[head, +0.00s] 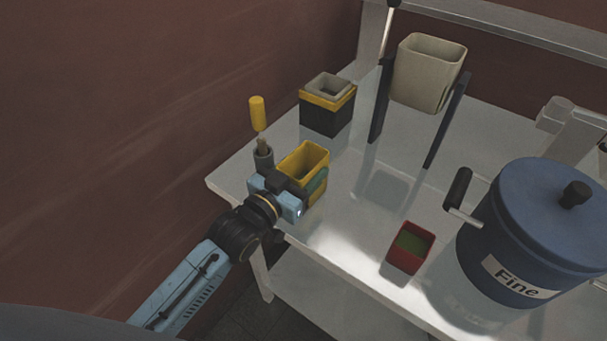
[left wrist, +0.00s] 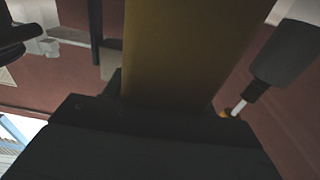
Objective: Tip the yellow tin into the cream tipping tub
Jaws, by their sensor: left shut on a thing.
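The yellow tin (head: 305,158) is in my left gripper (head: 302,187), near the left side of the white table. The tin looks upright, with its open top showing; I cannot tell whether it touches the table. In the left wrist view the tin's yellow wall (left wrist: 180,50) rises between the dark jaws. The cream tipping tub (head: 425,80) hangs open side up between two dark posts at the back of the table, to the right of and beyond the tin. My right gripper is not in view.
A black and yellow box with a grey liner (head: 327,112) stands behind the tin. A yellow-ended tool (head: 257,113) stands left of it. A red tin with green contents (head: 410,247) and a blue drum marked "Fine" (head: 545,225) are at right. The table between is clear.

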